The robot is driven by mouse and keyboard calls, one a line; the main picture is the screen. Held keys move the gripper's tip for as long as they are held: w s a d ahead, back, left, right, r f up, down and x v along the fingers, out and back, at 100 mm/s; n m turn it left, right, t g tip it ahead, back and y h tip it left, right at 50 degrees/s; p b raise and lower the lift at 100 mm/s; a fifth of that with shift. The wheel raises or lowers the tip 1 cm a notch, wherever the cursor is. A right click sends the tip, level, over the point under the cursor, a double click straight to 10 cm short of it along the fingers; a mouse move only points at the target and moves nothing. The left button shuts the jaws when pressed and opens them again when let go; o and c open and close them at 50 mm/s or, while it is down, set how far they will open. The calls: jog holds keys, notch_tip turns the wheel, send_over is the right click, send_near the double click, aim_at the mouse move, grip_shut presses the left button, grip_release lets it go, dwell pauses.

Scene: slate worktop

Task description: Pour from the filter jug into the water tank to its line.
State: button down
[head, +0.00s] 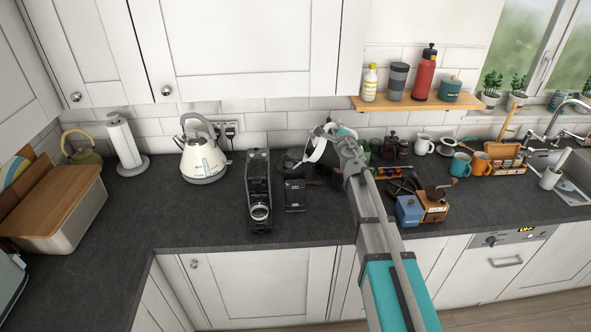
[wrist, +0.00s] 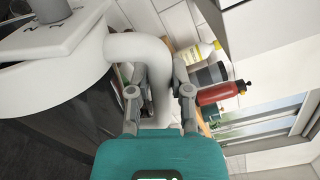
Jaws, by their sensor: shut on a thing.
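The filter jug (head: 318,149) shows in the head view as a white top and handle above the worktop, and appears tilted. In the wrist view its white lid and rim (wrist: 75,62) fill the upper left. My gripper (head: 334,131) has its two fingers on either side of the thick white handle (wrist: 154,75) and is shut on it. A dark box-like vessel (head: 295,195), perhaps the water tank, stands left of and in front of the jug, beside the black coffee machine (head: 258,195). Its water level and line cannot be made out. The jug's spout is hidden.
A cream kettle (head: 203,158) stands left of the machine. A blue box (head: 409,211) and a wooden grinder (head: 433,208) are right of my arm, with mugs behind. A shelf (head: 420,102) holds bottles above.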

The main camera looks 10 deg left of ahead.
jog(key=shift+s+a+r+n+p, duration=0.2)
jog(key=shift+a+r+n+p, duration=0.35)
jog(key=shift+a+r+n, duration=0.05)
dwell(2.5)
jog(key=d+f+m+b, duration=0.1)
jog(key=f, duration=0.1)
jog(key=d+f+m+b, duration=0.1)
jog(key=f+m+b, duration=0.1)
jog(key=w+d+f+m+b, duration=0.1)
jog(key=b, duration=0.1)
jog(key=shift+w+d+f+m, duration=0.1)
jog(key=shift+d+f+m, duration=0.2)
jog(key=shift+d+f, duration=0.1)
jog(key=shift+w+d+r, duration=0.1)
jog(key=shift+d+r, duration=0.05)
